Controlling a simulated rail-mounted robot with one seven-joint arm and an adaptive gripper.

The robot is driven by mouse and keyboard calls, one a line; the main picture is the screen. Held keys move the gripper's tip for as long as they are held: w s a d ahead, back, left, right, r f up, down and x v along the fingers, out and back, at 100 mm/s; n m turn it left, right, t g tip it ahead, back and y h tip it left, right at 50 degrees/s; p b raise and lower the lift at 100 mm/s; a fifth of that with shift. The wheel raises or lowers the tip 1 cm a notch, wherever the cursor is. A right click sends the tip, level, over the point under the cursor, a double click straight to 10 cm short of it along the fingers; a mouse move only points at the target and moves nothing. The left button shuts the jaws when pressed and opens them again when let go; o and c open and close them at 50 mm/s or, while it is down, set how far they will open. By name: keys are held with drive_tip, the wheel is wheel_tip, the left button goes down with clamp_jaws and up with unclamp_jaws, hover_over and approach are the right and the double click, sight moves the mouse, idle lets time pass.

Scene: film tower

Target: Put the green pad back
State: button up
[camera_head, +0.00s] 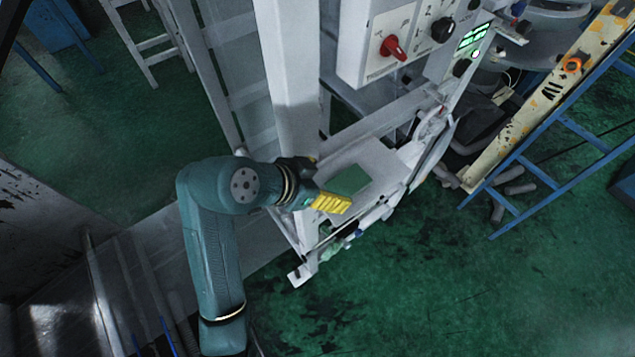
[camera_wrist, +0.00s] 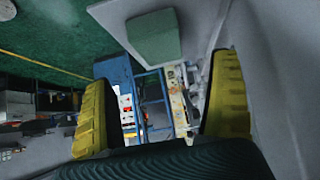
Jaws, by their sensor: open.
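The green pad (camera_head: 349,179) is a flat, dull green block on the pale ledge (camera_head: 378,160) of the white machine. In the wrist view the pad (camera_wrist: 153,38) is at the top, ahead of the fingertips and a little left of the middle. My gripper (camera_head: 333,203) has yellow ridged fingers and is right by the pad's lower left side in the head view. In the wrist view my gripper (camera_wrist: 163,71) is open, with no pad between its fingers. I cannot tell whether a finger touches the pad.
A white upright post (camera_head: 290,80) stands close behind my gripper. A control box with a red knob (camera_head: 392,47) hangs above the ledge. A blue ladder (camera_head: 560,130) and a worn yellow beam (camera_head: 545,90) stand at the right. The green floor (camera_head: 450,290) at lower right is clear.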

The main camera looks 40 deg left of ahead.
drive_tip(key=v, duration=0.3)
drive_tip(key=shift+s+r, duration=0.25)
drive_tip(key=shift+r, duration=0.05)
drive_tip(key=w+d+r+n+t+y, duration=0.1)
drive_tip(key=w+d+r+t, duration=0.3)
drive_tip(key=d+r, duration=0.5)
drive_tip(key=w+d+r+n+t+y, duration=0.1)
drive_tip(key=d+r+t, duration=0.4)
drive_tip(key=d+r, duration=0.35)
drive_tip(key=s+d+r+t+p, duration=0.2)
drive_tip(key=s+d+r, duration=0.1)
drive_tip(key=r, duration=0.3)
drive_tip(key=s+d+r+n+t+p, duration=0.1)
drive_tip(key=s+d+r+t+p, duration=0.1)
drive_tip(key=r, duration=0.5)
drive_tip(key=shift+s+d+t, duration=0.3)
drive_tip(key=shift+s+d, duration=0.25)
drive_tip(key=shift+d, duration=0.55)
drive_tip(key=shift+c, duration=0.3)
